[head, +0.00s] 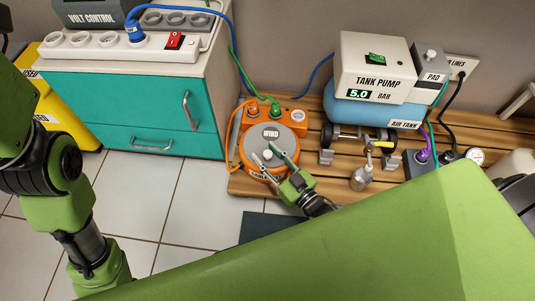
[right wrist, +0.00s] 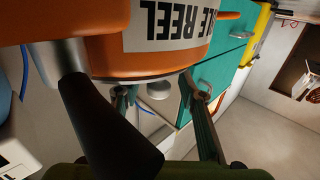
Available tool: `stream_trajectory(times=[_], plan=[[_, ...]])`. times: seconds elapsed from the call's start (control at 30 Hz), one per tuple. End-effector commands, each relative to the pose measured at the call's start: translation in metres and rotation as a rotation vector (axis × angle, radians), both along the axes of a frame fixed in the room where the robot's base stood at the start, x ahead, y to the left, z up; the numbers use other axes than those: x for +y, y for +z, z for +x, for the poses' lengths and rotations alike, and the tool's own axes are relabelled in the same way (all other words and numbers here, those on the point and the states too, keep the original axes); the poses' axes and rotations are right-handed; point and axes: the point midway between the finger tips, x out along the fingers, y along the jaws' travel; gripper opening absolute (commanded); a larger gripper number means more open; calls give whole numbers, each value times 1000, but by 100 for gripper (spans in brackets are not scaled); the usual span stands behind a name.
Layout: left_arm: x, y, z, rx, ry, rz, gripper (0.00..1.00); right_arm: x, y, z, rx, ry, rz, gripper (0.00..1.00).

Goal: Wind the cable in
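The orange cable reel (head: 248,148) stands on the wooden pallet, with a grey round top marked WIND and a small pale knob (head: 267,154). An orange cable (head: 231,150) loops along its left side. My right gripper (head: 271,153) reaches over the reel top from the lower right, its fingers on either side of the knob. In the right wrist view the reel (right wrist: 110,55) appears upside down, and the fingers (right wrist: 160,97) are apart with the pale knob (right wrist: 158,90) between them, without clear contact. A black handle (right wrist: 105,130) is close to the camera. My left gripper is out of frame.
The tank pump (head: 375,70) and blue air tank (head: 345,108) stand right of the reel. The teal cabinet (head: 120,105) with a power strip (head: 90,45) is left. Tiled floor (head: 180,200) is clear.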

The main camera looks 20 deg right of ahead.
Motion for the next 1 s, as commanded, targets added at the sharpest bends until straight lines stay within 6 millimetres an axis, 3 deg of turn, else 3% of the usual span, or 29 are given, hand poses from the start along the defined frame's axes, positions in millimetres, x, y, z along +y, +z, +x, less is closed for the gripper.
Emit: stream_trajectory(times=[0.37, 0.8, 1.0], plan=[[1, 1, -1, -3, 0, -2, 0, -3, 0, -7, 0, -1, -1, 37], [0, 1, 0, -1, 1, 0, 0, -29, -1, -88, 3, 0, -1, 37], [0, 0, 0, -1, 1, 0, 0, -36, 0, -110, 0, 0, -1, 37]])
